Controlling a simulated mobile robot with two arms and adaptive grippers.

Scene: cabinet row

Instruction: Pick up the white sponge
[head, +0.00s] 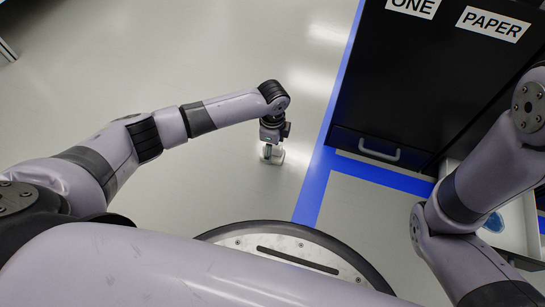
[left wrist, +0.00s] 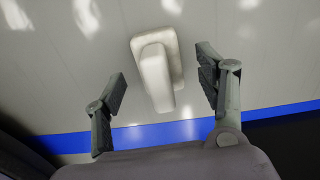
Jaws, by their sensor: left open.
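The white sponge (left wrist: 158,75) is on the grey floor. In the left wrist view it shows as a flat pale base with a rounded block standing on it. In the head view the sponge (head: 276,158) is partly hidden under my left gripper (head: 270,143), which points down above it. In the left wrist view my left gripper (left wrist: 163,82) is open, with one finger on each side of the sponge's block and a visible gap on both sides. I cannot tell the height gap exactly. My right arm shows at the right, but its gripper is out of view.
A black cabinet (head: 415,75) with signs and a grey handle (head: 379,151) stands at the right. A blue floor stripe (head: 318,178) runs beside it. The floor around the sponge is clear.

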